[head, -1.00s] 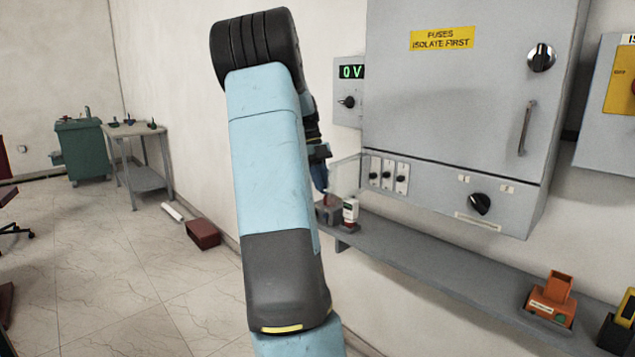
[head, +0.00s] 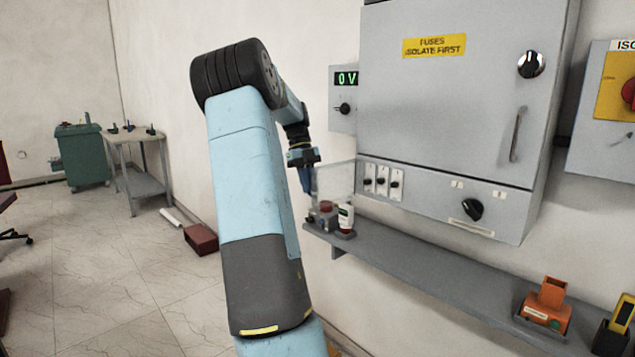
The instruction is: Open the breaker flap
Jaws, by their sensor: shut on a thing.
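The breaker flap (head: 335,181) is a clear panel at the lower left of the grey cabinet (head: 445,100). It stands swung out to the left of the breaker row, hinged side by the cabinet. Three breakers (head: 382,181) with black toggles are uncovered to its right. My gripper (head: 309,188) points down at the flap's outer left edge and is shut on it. The fingertips are small in view, so the exact grip on the edge is hard to make out.
Below the flap, a grey shelf (head: 430,267) carries a red-topped item (head: 326,208) and a white bottle (head: 346,217) close under my gripper. An orange device (head: 548,303) sits farther right. A voltage display (head: 346,79) reads 0 V.

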